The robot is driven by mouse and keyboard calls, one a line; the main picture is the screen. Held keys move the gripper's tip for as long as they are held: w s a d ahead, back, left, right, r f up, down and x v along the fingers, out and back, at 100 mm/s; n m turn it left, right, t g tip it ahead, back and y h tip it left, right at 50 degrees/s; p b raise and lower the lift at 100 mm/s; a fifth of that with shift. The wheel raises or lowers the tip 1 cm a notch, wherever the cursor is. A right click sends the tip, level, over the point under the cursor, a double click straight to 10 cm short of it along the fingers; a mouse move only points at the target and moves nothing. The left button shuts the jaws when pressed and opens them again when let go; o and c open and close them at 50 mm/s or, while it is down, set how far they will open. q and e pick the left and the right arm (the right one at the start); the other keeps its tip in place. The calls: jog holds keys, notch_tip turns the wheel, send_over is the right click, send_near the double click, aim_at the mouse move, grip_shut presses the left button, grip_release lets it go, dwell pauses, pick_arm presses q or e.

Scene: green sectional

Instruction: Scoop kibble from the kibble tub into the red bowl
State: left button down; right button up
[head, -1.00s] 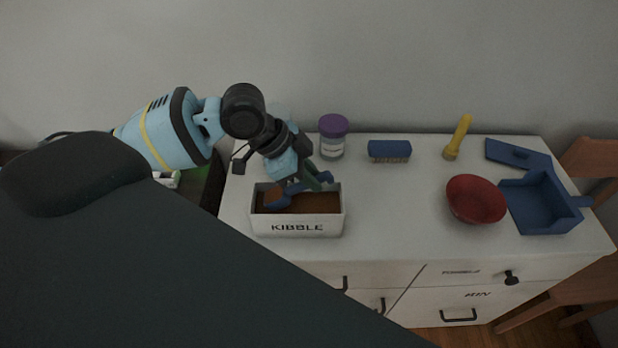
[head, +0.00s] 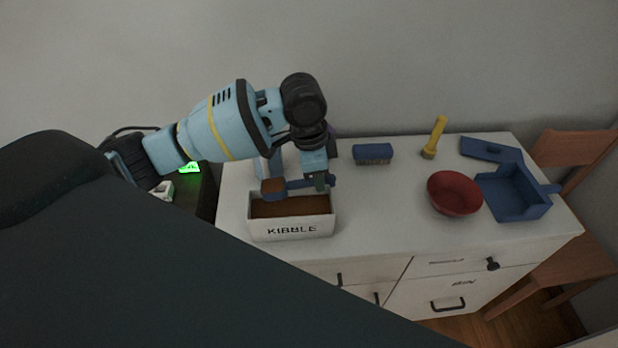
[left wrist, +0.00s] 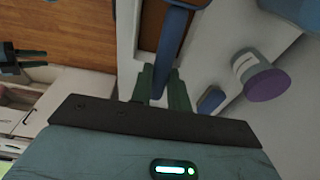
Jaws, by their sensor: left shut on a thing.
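The kibble tub (head: 291,230), a white box labelled KIBBLE with brown kibble inside, stands at the left front of the white cabinet top. My left gripper (head: 320,182) is shut on the handle of a blue scoop (head: 274,196), just above the tub. Brown kibble shows in the scoop's bowl. The scoop handle (left wrist: 175,35) also runs up from between the fingers in the left wrist view. The red bowl (head: 454,193) sits upright on the right; its visible inside looks empty. My right gripper (left wrist: 25,60) appears small at the left wrist view's left edge, fingers apart.
A blue brush (head: 373,153), a yellow-handled brush (head: 435,137), a blue flat piece (head: 490,149) and a blue dustpan-like tray (head: 515,192) lie around the bowl. A purple-lidded jar (left wrist: 262,78) stands near the gripper. The top between tub and bowl is clear.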

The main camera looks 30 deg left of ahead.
pick_arm(q)
jog(key=shift+w+d+r+g+y, duration=0.25)
jog(key=shift+d+r+y, duration=0.15)
jog(key=shift+r, duration=0.1)
jog(key=shift+w+d+r+g+y, duration=0.15)
jog(key=shift+d+r+g+y, duration=0.15)
jog(key=shift+r+y, duration=0.15)
jog(key=shift+d, duration=0.1)
dwell(1.3)
